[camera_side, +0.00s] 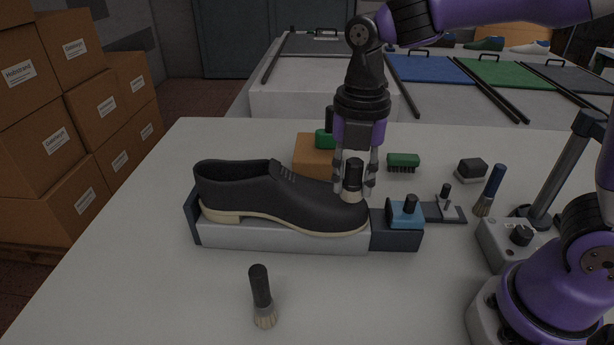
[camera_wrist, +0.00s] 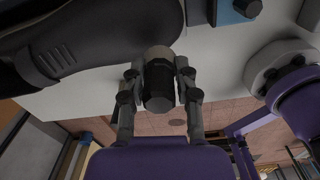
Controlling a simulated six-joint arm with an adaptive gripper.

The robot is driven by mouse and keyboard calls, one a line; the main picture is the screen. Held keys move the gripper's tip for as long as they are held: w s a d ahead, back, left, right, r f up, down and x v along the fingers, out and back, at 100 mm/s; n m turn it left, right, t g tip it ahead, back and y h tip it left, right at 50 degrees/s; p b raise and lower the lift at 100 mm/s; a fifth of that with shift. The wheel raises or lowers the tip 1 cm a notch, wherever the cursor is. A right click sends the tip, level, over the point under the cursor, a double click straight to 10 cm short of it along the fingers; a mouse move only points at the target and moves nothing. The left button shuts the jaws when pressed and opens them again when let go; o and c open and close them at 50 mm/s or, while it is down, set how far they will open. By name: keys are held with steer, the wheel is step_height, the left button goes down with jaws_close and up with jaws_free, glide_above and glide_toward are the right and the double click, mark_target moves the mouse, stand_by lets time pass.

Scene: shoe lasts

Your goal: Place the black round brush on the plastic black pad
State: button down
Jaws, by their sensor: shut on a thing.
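My gripper (camera_side: 355,180) is shut on a black round brush (camera_side: 353,173), held upright, black handle up and pale bristles down. It is by the toe of a black shoe (camera_side: 270,195); I cannot tell whether it touches the shoe. The wrist view shows the held brush (camera_wrist: 158,88) between both fingers. Which thing is the plastic black pad is unclear: a small dark block with a pale base (camera_side: 471,169) sits at the right, and a dark flat plate (camera_side: 458,214) lies right of the shoe holder.
The shoe lies on a holder (camera_side: 290,236) with a blue clamp (camera_side: 407,214). Behind are an orange-brown box (camera_side: 313,160) and a green brush (camera_side: 403,160). A blue-handled brush (camera_side: 490,190) and a grey stand (camera_side: 560,175) are at the right. The front-left white table (camera_side: 140,260) is clear.

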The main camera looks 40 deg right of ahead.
steer(key=w+d+r+m, duration=0.25)
steer(key=d+m, duration=0.45)
steer(key=d, duration=0.8)
steer(key=m, duration=0.5)
glide_above(475, 162)
step_height(475, 162, down, 6)
steer(key=shift+f, duration=2.15)
steer(key=shift+f, duration=0.1)
steer(key=c, duration=0.6)
jaws_free()
